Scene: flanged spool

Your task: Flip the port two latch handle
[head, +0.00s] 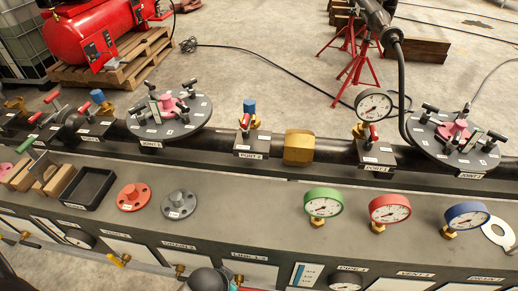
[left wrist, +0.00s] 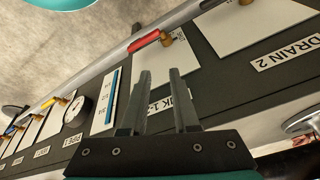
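The port two latch handle (head: 245,123) is a small red-tipped lever on the dark block labelled PORT 2 (head: 251,154), below a blue-capped brass fitting (head: 249,107). It sits on the black pipe, left of a brass hex collar. My left gripper (left wrist: 160,78) shows in the left wrist view with its two fingers apart and nothing between them. It is in front of the panel near the LINK 1-2 label, well away from the port two handle. In the head view, only a grey and teal part of my arm shows at the bottom edge. My right gripper is in neither view.
The grey bench holds a black tray (head: 107,189), a red flange (head: 134,197), a grey flange (head: 179,204) and gauges in green (head: 323,203), red (head: 389,208) and blue (head: 466,215). The brass hex collar (head: 298,147) and round joint plates (head: 169,121) flank the port. Bench space before PORT 2 is clear.

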